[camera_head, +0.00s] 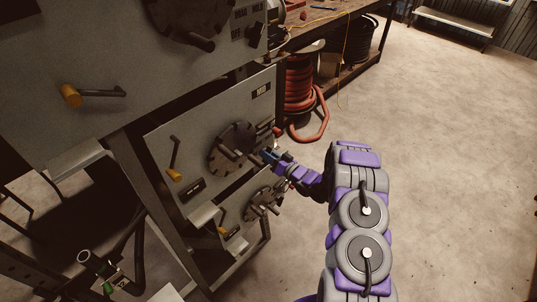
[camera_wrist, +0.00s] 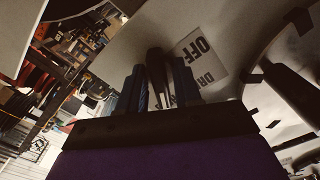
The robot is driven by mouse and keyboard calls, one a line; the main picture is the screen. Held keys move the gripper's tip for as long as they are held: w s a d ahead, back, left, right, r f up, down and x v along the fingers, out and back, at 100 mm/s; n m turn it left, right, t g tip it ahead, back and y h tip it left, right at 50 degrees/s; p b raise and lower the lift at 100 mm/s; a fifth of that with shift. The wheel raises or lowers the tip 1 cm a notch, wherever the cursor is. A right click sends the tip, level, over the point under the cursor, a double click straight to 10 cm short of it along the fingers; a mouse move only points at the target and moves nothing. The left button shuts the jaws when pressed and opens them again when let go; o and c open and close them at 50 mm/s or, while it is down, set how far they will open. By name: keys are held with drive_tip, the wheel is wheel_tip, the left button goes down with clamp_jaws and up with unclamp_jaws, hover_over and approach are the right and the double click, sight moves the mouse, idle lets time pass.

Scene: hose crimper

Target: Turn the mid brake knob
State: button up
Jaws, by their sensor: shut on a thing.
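The middle panel (camera_head: 200,128) of the machine carries a round dark plate (camera_head: 228,139) and a crank with an orange grip (camera_head: 173,175). My gripper (camera_head: 268,155) is at the right side of this panel, beside the round plate. In the wrist view my gripper (camera_wrist: 162,88) is shut on a dark narrow knob (camera_wrist: 156,66), with one blue finger on each side. A white label (camera_wrist: 203,57) reading "OFF" and part of a word starting "DR" lies just beyond it on the panel. In the head view my gripper and wrist hide the knob.
The upper panel (camera_head: 110,60) has its own orange-gripped crank (camera_head: 71,95) and dark knob (camera_head: 256,32). A lower panel with a dark wheel (camera_head: 262,203) sits below my gripper. A red hose reel (camera_head: 300,85) stands under a workbench behind. The floor (camera_head: 450,160) to the right is clear.

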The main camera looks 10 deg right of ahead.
drive_tip(key=shift+w+d+r, duration=0.1)
drive_tip(key=shift+d+r, duration=0.05)
drive_tip(key=o, duration=0.7)
drive_tip(key=v, duration=1.7)
drive_tip(key=shift+d, duration=0.2)
